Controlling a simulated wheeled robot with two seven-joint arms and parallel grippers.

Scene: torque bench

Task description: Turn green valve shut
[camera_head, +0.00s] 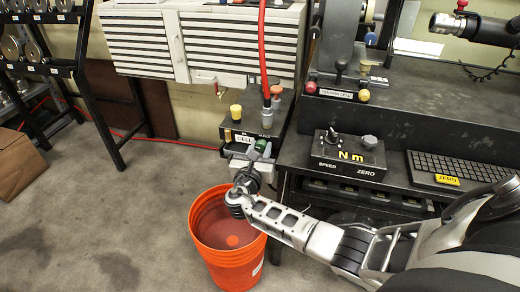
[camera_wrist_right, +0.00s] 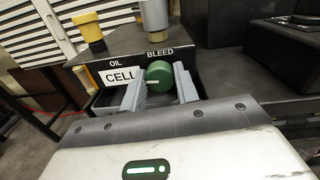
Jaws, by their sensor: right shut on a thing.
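The green valve (camera_wrist_right: 159,75) is a round knob with a pale pointer line, on the front of a dark block under the label BLEED. In the head view the green valve (camera_head: 262,146) shows small above my right gripper (camera_head: 256,160). In the wrist view the two grey fingers of my right gripper (camera_wrist_right: 159,88) stand on either side of the knob, and the gripper is shut on it. The pointer line lies nearly level. My left gripper is not in view.
A yellow cap (camera_head: 236,112) and a red hose (camera_head: 263,50) rise from the block. An orange bucket (camera_head: 212,250) stands on the floor below my right gripper. A black control box (camera_head: 345,155) and a keyboard (camera_head: 450,168) are on the bench to the right.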

